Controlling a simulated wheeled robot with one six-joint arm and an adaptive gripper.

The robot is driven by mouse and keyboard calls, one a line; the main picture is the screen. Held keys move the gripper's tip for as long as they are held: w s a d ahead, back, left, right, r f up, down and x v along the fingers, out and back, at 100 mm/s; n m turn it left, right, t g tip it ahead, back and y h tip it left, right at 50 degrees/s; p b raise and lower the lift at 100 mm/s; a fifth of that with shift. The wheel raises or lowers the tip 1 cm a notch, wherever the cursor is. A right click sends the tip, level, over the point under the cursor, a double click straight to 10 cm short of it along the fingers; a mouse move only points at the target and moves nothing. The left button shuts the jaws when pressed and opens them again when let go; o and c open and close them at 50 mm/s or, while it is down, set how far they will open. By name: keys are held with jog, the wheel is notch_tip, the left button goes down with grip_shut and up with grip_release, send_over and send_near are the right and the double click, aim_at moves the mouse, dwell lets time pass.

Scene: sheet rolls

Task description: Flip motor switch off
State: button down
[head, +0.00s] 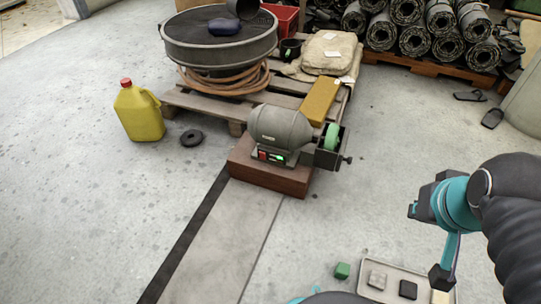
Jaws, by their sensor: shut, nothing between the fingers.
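The motor (280,127) is a grey bench grinder with a pale green wheel (332,137) at its right end. It sits on a reddish-brown block (268,175) in front of the pallet. Its switch (270,156) is on the front of the base, with a red part on the left and a green glow at its right. The rocker's tilt is too small to tell. My gripper (440,280) is shut and empty at the lower right, pointing down over the small tray, well apart from the motor. Its fingers show small and dark.
A wooden pallet (190,101) behind holds a round sieve (220,45), a hose, sacks and a yellow block (319,101). A yellow jug (138,112) and black ring (192,138) stand left. Floor between is clear.

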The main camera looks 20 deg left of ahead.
jog(key=w+f+n+g+h+b, duration=0.1)
jog(key=w+f+g+h, duration=0.15)
jog(key=w, duration=0.55)
jog(key=w+f+n+g+h, duration=0.1)
jog(key=w+f+n+h, duration=0.2)
jog(key=w, duration=0.5)
jog(key=w+a+f+n+t+h+b, duration=0.1)
jog(key=w+a+f+n+t+h, duration=0.35)
jog(key=w+a+f, duration=0.8)
jog(key=w+a+f+n+t, duration=0.1)
jog(key=w+a+f+t, duration=0.25)
jog(key=a+f, duration=0.35)
jog(key=w+a+f+n+t, duration=0.2)
jog(key=a+f+t, duration=0.25)
jog(key=a, duration=0.55)
jog(key=s+a+f+n+t+y, duration=0.2)
jog(key=s+a+f+y, duration=0.1)
jog(key=a+f, duration=0.4)
jog(key=s+a+f+n+t+y+b, duration=0.1)
jog(key=s+a+f+n+t+y, duration=0.1)
jog(key=a+f, duration=0.5)
notch_tip(320, 180, down, 3)
jog(key=s+n+y, duration=0.1)
jog(key=s+y, duration=0.1)
jog(key=y, duration=0.1)
jog(key=shift+a+t, duration=0.2)
jog(key=shift+t, duration=0.2)
